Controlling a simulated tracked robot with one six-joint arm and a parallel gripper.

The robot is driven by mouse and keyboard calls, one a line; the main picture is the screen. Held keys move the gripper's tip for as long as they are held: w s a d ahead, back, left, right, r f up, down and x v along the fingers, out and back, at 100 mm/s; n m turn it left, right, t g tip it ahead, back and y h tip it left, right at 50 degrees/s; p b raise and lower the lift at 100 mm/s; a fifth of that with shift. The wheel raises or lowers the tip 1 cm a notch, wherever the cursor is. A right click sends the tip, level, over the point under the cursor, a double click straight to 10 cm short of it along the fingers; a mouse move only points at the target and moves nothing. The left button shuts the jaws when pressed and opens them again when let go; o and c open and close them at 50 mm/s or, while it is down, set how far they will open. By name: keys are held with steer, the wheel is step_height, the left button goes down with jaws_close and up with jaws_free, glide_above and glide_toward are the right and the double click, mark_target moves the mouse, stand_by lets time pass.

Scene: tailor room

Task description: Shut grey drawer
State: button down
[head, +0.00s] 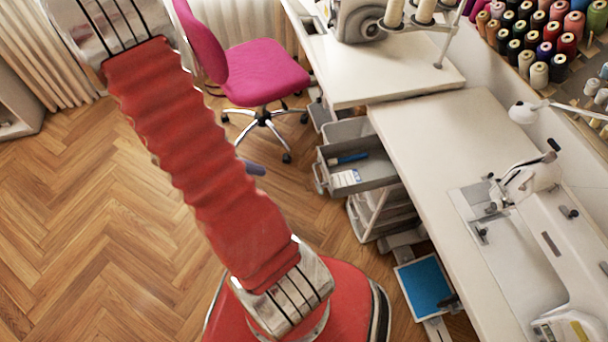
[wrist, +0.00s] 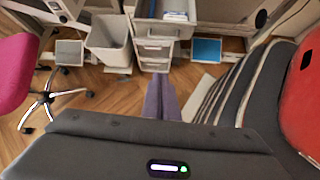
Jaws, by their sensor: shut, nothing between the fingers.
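The grey drawer (head: 372,184) is pulled out from the white drawer unit (head: 382,218) under the table's left edge in the head view. A blue item and a white-and-blue packet lie in it. In the wrist view the drawer (wrist: 165,29) juts out at the top centre, above the unit's lower drawers. My gripper (wrist: 161,82) is shut and empty in the wrist view, its purplish fingers pointing toward the unit, apart from the drawer. In the head view only a purplish tip (head: 253,168) shows past my red arm, left of the drawer; the rest is hidden.
A magenta chair (head: 262,75) stands behind and left of the drawer. A grey bin (wrist: 108,38) is left of the unit. The white table (head: 425,130) overhangs the unit. A blue pedal (head: 424,286) lies right of it. Wooden floor at left is clear.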

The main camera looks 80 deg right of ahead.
steer(key=shift+n+g, duration=0.4)
steer(key=shift+n, duration=0.1)
steer(key=x, duration=0.4)
steer(key=shift+f, duration=0.4)
steer(key=s+d+r+x, duration=0.1)
steer(key=r+x, duration=0.1)
steer(key=x, duration=1)
steer(key=shift+s, duration=0.5)
steer(key=shift+d, duration=0.1)
